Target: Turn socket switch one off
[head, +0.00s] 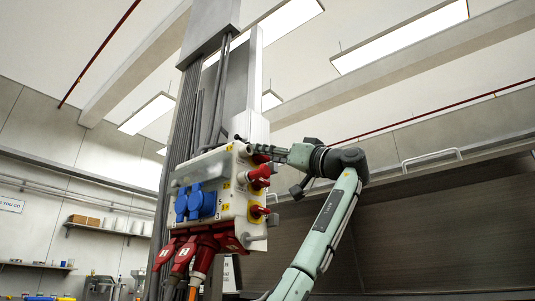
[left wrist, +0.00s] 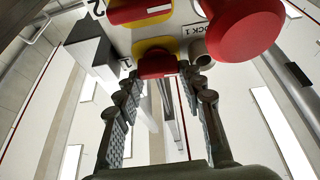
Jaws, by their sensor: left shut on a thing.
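A white socket box (head: 235,205) hangs on a grey column, with red rotary switches on yellow plates along its right side. My left gripper (head: 262,150) is at the topmost red switch (head: 261,158), which it partly hides. In the left wrist view my left gripper's fingers (left wrist: 160,82) are shut on a small red switch (left wrist: 157,66) on a yellow plate, one finger to each side. The exact angle of the switch handle is hard to tell. My right gripper is not in view.
Two more red switches (head: 261,177) (head: 259,211) are below on the same side. Blue sockets (head: 195,203) are on the front, and red plugs (head: 183,256) hang underneath. A large red knob (left wrist: 243,28) is close to the fingers in the left wrist view.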

